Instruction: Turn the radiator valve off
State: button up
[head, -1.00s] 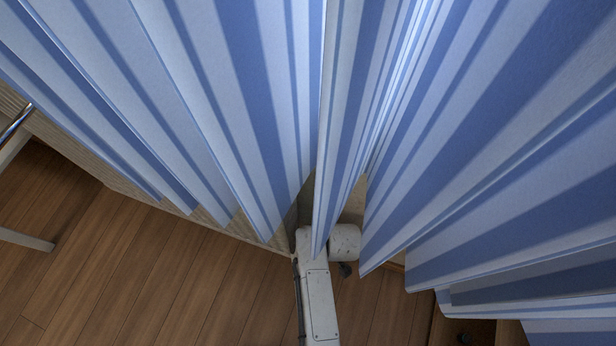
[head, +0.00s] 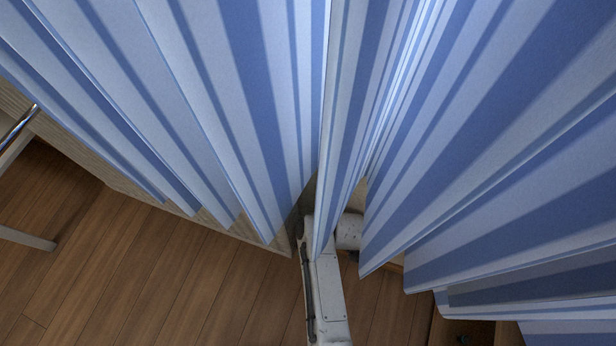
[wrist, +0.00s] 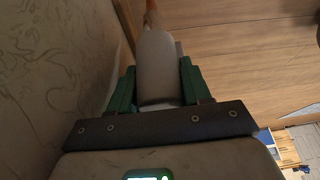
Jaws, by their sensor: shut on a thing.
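In the wrist view, my gripper (wrist: 157,84) has its two green fingers on either side of a pale, rounded cylinder, the radiator valve's head (wrist: 157,66). The fingers are shut on it. An orange-brown piece shows beyond the far end of the valve head at the top edge of the picture. I see no clear marking on the head, so its setting cannot be told. In the head view the curtain hides both the gripper and the valve; only part of my arm shows below it.
A blue-and-white striped curtain (head: 255,110) fills most of the head view and hangs over my arm. A patterned pale surface (wrist: 50,70) lies close on the left of the wrist view, with wood panelling (wrist: 225,45) on the right. Wooden floor (head: 190,285) is open at lower left.

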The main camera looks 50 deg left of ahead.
jog(key=o, duration=0.7)
jog(key=p+v, duration=0.5)
jog(key=v, duration=0.6)
jog(key=shift+p, duration=0.35)
jog(key=shift+f, duration=0.1)
